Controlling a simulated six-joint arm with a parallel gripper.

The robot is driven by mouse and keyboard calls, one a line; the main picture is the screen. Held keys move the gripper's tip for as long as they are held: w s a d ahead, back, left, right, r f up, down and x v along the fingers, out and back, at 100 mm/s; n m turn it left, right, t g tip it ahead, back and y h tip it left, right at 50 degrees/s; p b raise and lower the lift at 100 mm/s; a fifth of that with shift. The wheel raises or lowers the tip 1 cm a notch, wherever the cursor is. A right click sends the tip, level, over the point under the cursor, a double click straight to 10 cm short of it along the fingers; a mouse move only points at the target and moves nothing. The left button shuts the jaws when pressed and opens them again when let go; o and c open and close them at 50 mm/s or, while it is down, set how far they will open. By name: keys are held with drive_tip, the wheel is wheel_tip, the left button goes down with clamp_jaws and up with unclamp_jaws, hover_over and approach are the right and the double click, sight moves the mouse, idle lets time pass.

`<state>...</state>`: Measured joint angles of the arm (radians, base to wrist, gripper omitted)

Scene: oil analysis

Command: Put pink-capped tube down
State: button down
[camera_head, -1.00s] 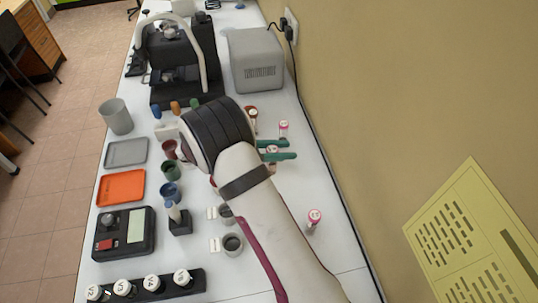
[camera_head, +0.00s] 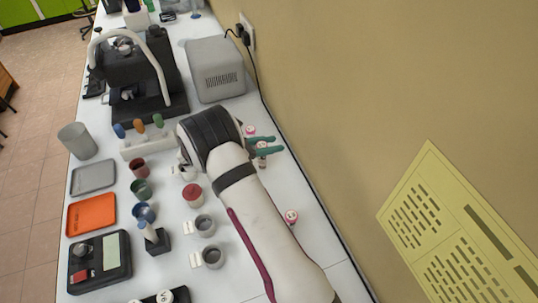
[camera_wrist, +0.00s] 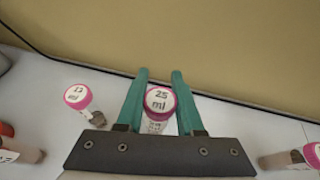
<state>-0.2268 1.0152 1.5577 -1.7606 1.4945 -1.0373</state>
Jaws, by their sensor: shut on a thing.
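A pink-capped tube marked "25 ml" (camera_wrist: 159,101) stands between the two green fingers of my gripper (camera_wrist: 158,92) in the wrist view. My gripper is shut on it, with the cap towards the camera. In the head view the held tube (camera_head: 262,150) shows between the fingers (camera_head: 264,147), near the wall side of the white table (camera_head: 325,240). I cannot tell if its bottom touches the table. A second pink-capped tube, marked "12 ml" (camera_wrist: 77,97), is left of my gripper. A third pink-capped tube (camera_wrist: 311,155) is at the right edge and also shows in the head view (camera_head: 291,217).
The wall (camera_wrist: 200,35) and a black cable (camera_head: 275,115) run close beyond the gripper. A grey box (camera_head: 215,72) stands further back. A red-lidded jar (camera_head: 192,193), coloured cups and an orange tray (camera_head: 92,213) are left of my arm. Table between the pink-capped tubes is clear.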

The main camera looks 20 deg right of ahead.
drive_tip(key=shift+f, duration=1.55)
drive_tip(key=shift+f, duration=0.15)
drive_tip(key=c, duration=0.5)
unclamp_jaws()
drive_tip(key=shift+c, duration=0.2)
